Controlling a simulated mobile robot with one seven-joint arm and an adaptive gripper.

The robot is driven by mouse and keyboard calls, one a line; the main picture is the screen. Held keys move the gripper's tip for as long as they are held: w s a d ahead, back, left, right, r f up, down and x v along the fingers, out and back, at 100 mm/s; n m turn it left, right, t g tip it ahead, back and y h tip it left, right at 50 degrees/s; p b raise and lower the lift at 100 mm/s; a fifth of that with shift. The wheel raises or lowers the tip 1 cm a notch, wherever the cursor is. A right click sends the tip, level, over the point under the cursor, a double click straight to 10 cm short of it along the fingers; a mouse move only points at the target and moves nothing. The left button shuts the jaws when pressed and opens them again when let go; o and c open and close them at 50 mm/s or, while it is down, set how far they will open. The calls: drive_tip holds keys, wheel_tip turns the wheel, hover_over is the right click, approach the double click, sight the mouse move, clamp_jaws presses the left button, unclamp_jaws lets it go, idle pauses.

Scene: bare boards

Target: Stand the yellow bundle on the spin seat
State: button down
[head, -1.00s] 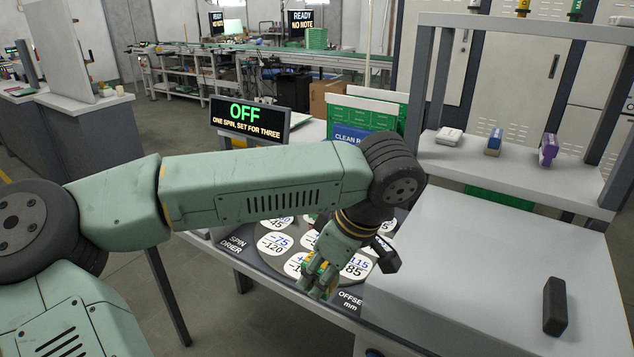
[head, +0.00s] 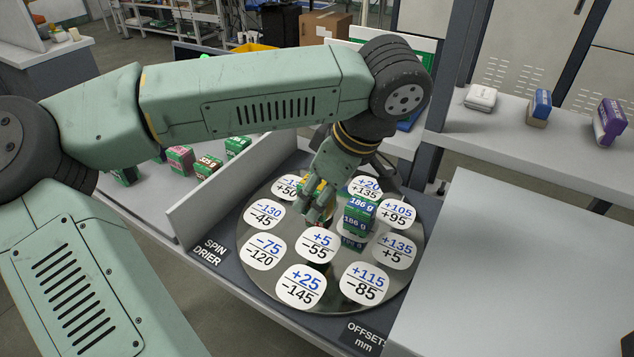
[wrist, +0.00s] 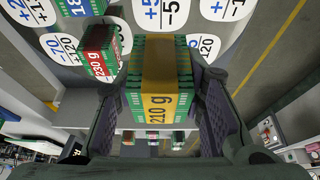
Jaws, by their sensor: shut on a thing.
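The yellow bundle, a green stack with a yellow band reading 210 g (wrist: 160,85), is between the two fingers of my gripper (wrist: 165,115) in the wrist view. In the head view my gripper (head: 313,212) points down over the left back half of the mirror-like spin disc (head: 262,283), and only a sliver of yellow shows behind the fingers. Whether the bundle touches the disc cannot be told. A blue-marked 186 g bundle (head: 358,212) stands on the disc just right of the gripper. A red-banded 230 g bundle (wrist: 98,52) stands beside the held one in the wrist view.
White offset labels (head: 301,287) cover the disc. A low wall (head: 215,190) divides it from several bundles (head: 180,158) at the left. A clear grey top (head: 510,270) lies at the right, below a shelf (head: 480,125) with several small items.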

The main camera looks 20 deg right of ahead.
sight(311, 241)
drive_tip(key=shift+s+f+b, duration=0.15)
drive_tip(key=shift+f+b, duration=0.25)
drive_tip(key=shift+f, duration=0.25)
wheel_tip(311, 241, down, 7)
drive_tip(key=b, duration=0.5)
drive_tip(key=shift+f+b, duration=0.1)
drive_tip(key=shift+b, duration=0.2)
drive_tip(key=shift+f+b, duration=0.35)
drive_tip(key=c, duration=1)
unclamp_jaws()
drive_tip(key=shift+o, duration=0.2)
drive_tip(key=shift+r, duration=0.15)
wheel_tip(311, 241, up, 10)
drive_tip(key=p, duration=0.6)
drive_tip(key=shift+p, duration=0.4)
